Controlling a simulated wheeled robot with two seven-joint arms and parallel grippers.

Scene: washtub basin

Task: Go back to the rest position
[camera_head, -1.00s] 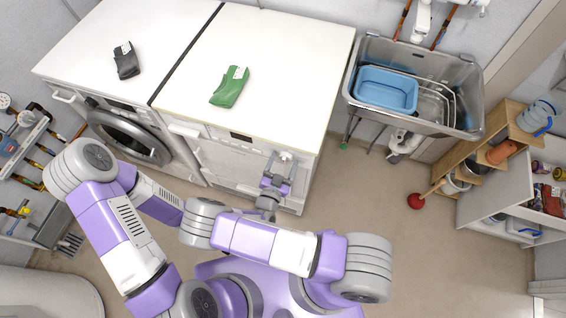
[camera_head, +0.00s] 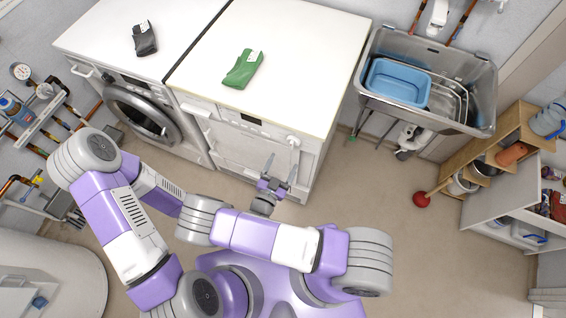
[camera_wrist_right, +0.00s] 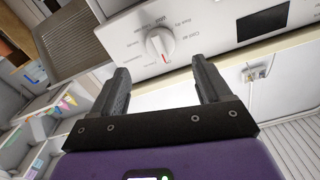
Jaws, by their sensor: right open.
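My right gripper (camera_head: 277,171) is open and empty in front of the right-hand white machine (camera_head: 245,158), below its top edge. In the right wrist view both fingers of the right gripper (camera_wrist_right: 163,88) are apart with nothing between them. A white dial (camera_wrist_right: 160,43) on the machine's control panel shows just beyond the fingers. My left arm is folded at the left of the head view, and its gripper does not show.
A green item (camera_head: 242,69) and a dark grey item (camera_head: 145,39) lie on the machine tops. A steel sink (camera_head: 482,95) holding a blue basin (camera_head: 399,82) stands at the right. A red plunger (camera_head: 421,199) and wooden shelves (camera_head: 500,137) are further right. The floor between is clear.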

